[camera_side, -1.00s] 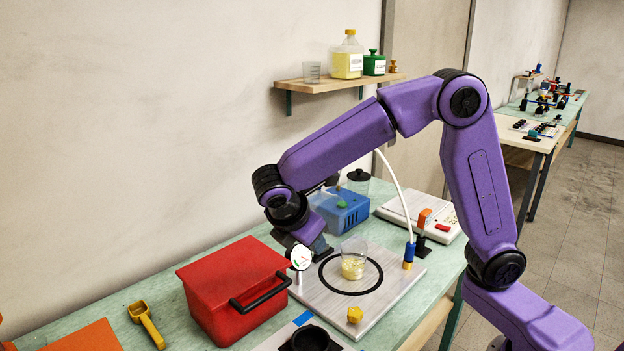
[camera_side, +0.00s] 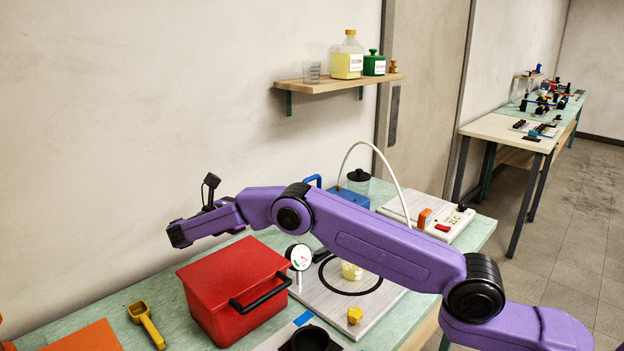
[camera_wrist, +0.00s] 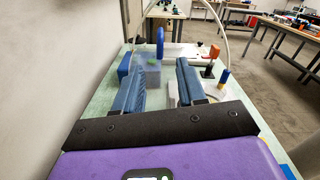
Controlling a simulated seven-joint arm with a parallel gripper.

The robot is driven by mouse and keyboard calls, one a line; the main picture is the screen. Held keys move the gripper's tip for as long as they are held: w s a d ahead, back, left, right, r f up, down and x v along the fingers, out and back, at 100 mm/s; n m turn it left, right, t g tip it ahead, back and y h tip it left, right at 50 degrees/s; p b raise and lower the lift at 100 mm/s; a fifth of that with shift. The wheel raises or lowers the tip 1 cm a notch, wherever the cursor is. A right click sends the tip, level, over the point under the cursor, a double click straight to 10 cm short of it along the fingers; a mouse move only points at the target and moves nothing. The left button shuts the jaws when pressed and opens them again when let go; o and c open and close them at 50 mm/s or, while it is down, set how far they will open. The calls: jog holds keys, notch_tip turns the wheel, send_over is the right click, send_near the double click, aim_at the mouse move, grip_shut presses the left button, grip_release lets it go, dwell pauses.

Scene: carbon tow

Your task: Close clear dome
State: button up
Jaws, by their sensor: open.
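My gripper (camera_wrist: 160,68) is open, with its two blue fingers apart and nothing seen gripped. Cream pellets (camera_side: 351,271) stand inside the ring, partly hidden by my arm.
A red box (camera_side: 225,290) with a black handle stands left of the plate, beside a round gauge (camera_side: 299,257). A blue unit (camera_side: 352,197), a black-lidded jar (camera_side: 358,179) and a white hose (camera_side: 383,158) are behind. A yellow knob (camera_side: 354,315) sits near the plate's front.

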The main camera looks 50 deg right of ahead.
aim_at(312, 178)
jog(key=d, duration=1.7)
jog(key=shift+d, duration=0.25)
grip_shut()
